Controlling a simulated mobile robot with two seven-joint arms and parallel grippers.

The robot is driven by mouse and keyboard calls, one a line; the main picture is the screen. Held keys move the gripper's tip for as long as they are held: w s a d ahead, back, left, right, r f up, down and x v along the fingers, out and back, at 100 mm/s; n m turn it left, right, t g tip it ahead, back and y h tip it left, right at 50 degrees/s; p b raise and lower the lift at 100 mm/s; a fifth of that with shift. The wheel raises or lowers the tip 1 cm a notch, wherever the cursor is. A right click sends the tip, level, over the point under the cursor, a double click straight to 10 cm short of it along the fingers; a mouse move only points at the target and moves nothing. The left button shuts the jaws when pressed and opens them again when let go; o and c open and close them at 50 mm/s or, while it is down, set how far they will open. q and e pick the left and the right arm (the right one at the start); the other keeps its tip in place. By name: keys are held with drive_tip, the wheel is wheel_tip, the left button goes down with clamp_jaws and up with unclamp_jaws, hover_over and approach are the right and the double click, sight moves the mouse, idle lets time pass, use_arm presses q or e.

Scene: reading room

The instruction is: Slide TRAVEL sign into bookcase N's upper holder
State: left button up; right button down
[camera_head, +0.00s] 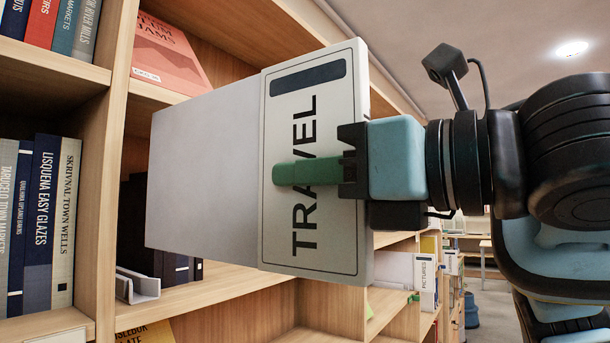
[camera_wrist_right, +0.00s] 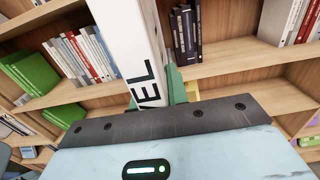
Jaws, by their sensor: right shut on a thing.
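The TRAVEL sign (camera_head: 338,110) is a white panel with black lettering running upward and a dark bar at its top, joined to a plain grey plate (camera_head: 203,180) on its left. My right gripper (camera_head: 300,173) is shut on the sign, a green finger lying across the lettering. In the right wrist view the sign (camera_wrist_right: 130,40) rises from the jaws, with the end of its lettering visible. A pale channel-shaped piece (camera_head: 138,284) sits on a shelf below the plate's lower left; I cannot tell whether it is the holder. My left gripper is not in view.
The wooden bookcase (camera_head: 104,150) fills the left, with upright books (camera_head: 48,215) on its shelves. An orange book (camera_head: 168,55) leans behind the plate. A PICTURES sign (camera_head: 425,274) stands farther along. Open floor shows at lower right.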

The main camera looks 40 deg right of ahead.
drive_tip(key=v, duration=2.9)
drive_tip(key=shift+s, duration=0.25)
drive_tip(key=shift+r, duration=0.1)
